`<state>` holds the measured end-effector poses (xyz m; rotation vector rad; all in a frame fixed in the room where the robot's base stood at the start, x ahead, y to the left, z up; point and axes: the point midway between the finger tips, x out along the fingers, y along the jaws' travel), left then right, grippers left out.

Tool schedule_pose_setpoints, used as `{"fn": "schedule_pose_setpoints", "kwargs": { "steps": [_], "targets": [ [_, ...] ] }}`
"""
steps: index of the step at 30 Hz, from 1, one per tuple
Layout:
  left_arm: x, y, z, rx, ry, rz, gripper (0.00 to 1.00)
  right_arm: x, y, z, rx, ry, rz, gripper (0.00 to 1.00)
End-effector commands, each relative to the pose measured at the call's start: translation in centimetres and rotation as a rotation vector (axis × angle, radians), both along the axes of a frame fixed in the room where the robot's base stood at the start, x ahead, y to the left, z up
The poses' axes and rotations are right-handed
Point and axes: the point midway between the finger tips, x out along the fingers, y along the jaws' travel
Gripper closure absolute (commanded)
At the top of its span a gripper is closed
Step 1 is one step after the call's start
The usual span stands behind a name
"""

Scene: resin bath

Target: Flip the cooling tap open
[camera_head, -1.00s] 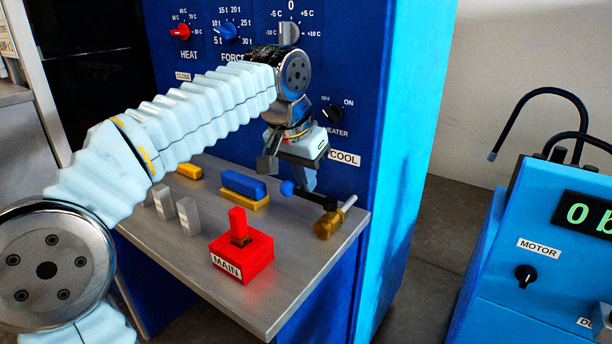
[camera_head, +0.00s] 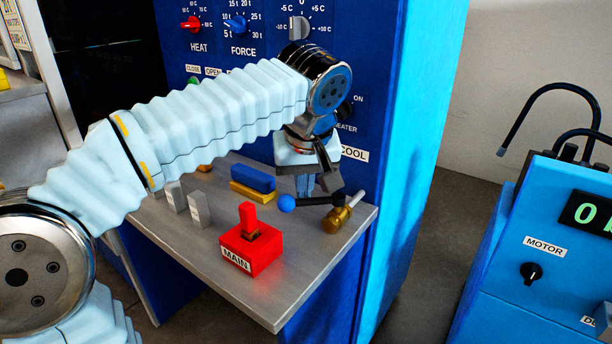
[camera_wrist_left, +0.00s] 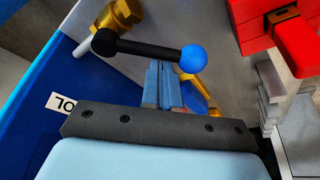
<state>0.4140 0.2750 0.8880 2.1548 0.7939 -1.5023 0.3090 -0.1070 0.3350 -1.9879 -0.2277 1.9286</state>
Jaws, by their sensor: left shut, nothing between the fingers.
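The cooling tap has a brass body (camera_head: 337,219) at the right edge of the metal shelf, below the COOL label. Its black lever (camera_wrist_left: 145,49) ends in a blue ball (camera_head: 286,203) and points left across the shelf in the head view. The ball (camera_wrist_left: 194,57) is clear in the left wrist view. My left gripper (camera_head: 305,188) is shut and empty, pointing down right behind the lever. In the left wrist view its fingers (camera_wrist_left: 160,85) lie close against the lever near the ball; contact is hard to confirm. My right gripper is out of view.
A red MAIN switch (camera_head: 250,245) stands on the shelf (camera_head: 300,270) in front of the tap. A blue-and-yellow block (camera_head: 252,182) and grey switches (camera_head: 198,208) are to the left. The blue panel rises close behind my gripper.

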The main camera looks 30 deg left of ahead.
Motion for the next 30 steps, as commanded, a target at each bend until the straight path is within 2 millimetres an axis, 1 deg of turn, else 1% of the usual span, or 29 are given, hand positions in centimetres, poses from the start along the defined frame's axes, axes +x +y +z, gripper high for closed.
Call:
{"fn": "schedule_pose_setpoints", "kwargs": {
  "steps": [1,15,30],
  "targets": [
    [-0.2,-0.2,0.0,0.001,0.002,0.035,1.00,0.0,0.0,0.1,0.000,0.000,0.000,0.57],
    [-2.2,-2.0,0.0,0.000,0.001,0.026,1.00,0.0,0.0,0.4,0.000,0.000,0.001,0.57],
    [-2.9,-3.6,0.0,-0.001,0.002,0.026,1.00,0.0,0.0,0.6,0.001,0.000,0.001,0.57]
  ]
}}
